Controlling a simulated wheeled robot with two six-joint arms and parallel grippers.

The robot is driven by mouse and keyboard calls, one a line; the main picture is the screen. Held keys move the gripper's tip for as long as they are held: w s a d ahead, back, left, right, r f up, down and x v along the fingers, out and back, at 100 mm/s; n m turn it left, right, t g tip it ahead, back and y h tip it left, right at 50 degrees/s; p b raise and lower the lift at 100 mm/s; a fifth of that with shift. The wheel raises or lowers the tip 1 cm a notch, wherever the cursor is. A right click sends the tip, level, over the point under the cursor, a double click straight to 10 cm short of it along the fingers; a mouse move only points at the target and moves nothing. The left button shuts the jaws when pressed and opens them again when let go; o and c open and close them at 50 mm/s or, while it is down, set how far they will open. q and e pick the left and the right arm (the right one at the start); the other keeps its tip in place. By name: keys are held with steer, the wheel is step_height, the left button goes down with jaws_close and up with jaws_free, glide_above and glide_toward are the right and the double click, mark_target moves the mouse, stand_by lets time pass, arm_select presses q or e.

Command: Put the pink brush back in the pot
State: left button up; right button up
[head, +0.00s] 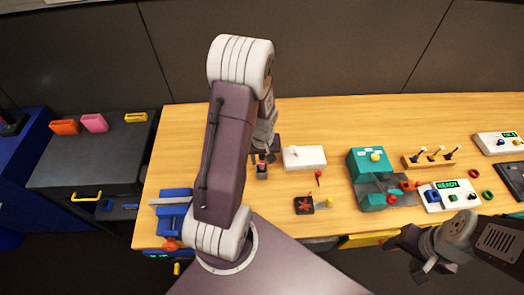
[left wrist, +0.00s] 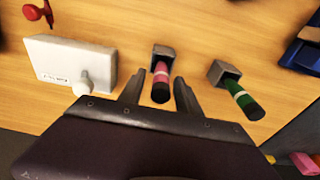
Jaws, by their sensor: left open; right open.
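The pink brush (left wrist: 161,80) stands with its lower end in a small grey square pot (left wrist: 164,52) in the left wrist view, its dark end toward the camera. In the head view the pink brush (head: 261,162) and its pot (head: 262,173) show just below my left gripper (head: 264,146). My left gripper (left wrist: 159,86) is open, with one finger on each side of the pink brush; I cannot tell whether they touch it. My right gripper (head: 404,241) is open and empty at the lower right, away from the brush.
A second grey pot (left wrist: 224,70) with a green brush (left wrist: 242,100) stands close to the right in the left wrist view. A white switch box (left wrist: 70,62) is to the left. A teal machine (head: 370,165) and control panels stand further right on the table.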

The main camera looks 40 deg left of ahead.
arm_select(q)
steer(key=r, duration=0.7)
steer(key=s+d+r, duration=0.1)
steer(key=r, duration=0.2)
steer(key=shift+r+p, duration=0.3)
steer(key=s+d+m+h, duration=0.1)
steer(key=s+d+m, duration=0.5)
steer(key=d, duration=0.5)
steer(key=shift+s+d+m, duration=0.3)
steer(key=shift+d+m, duration=0.1)
steer(key=shift+m, duration=0.5)
steer(key=shift+s, duration=0.1)
